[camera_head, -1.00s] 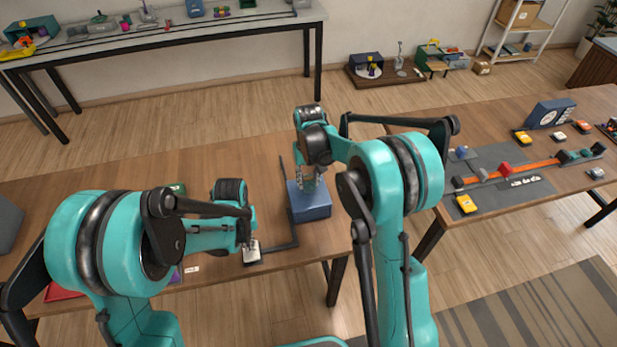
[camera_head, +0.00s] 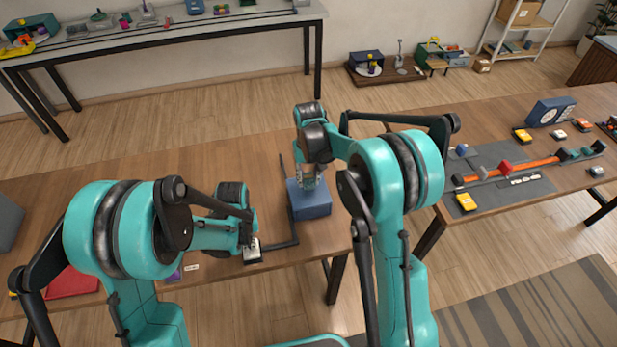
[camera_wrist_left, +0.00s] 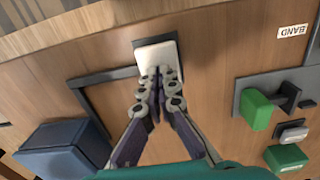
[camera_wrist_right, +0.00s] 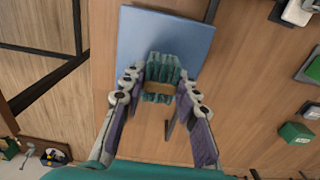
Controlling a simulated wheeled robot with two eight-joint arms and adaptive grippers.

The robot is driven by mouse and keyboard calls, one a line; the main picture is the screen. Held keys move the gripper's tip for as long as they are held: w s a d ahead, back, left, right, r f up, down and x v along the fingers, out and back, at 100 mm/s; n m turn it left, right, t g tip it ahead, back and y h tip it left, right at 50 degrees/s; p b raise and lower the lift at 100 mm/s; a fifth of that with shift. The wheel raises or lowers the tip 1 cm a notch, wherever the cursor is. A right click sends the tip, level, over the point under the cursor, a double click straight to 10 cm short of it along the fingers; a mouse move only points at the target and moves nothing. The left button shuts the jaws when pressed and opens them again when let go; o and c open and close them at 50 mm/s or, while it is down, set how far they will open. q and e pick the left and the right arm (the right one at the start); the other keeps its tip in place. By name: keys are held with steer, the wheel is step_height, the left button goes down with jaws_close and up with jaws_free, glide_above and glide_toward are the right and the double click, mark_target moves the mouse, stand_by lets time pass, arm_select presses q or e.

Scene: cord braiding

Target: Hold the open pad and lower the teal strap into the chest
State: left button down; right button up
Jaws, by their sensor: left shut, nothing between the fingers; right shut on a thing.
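The white pad (camera_head: 252,256) sits on a dark base at the table's front edge. My left gripper (camera_wrist_left: 157,82) is shut and empty, its fingertips at the near edge of the pad (camera_wrist_left: 158,53). They overlap the pad in the left wrist view; pressing force cannot be told. The blue chest (camera_head: 311,206) stands to the right of the pad. My right gripper (camera_wrist_right: 159,88) is shut on the teal strap (camera_wrist_right: 163,68), a ribbed bundle with a tan band, over the chest (camera_wrist_right: 150,35). The fingers hide part of the chest, and its inside is not visible.
A dark bar (camera_head: 281,246) runs from the pad to the chest. A BAND label (camera_wrist_left: 293,31), a green block (camera_wrist_left: 256,109) and another green block (camera_wrist_left: 287,158) lie to the pad's side. A red tray (camera_head: 72,284) is at the left. My two arms are close together.

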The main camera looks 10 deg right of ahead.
arm_select(q)
steer(key=shift+f, duration=0.9)
arm_select(e)
steer(key=shift+f, duration=3.4)
steer(key=o, duration=1.2)
steer(key=shift+o, duration=0.2)
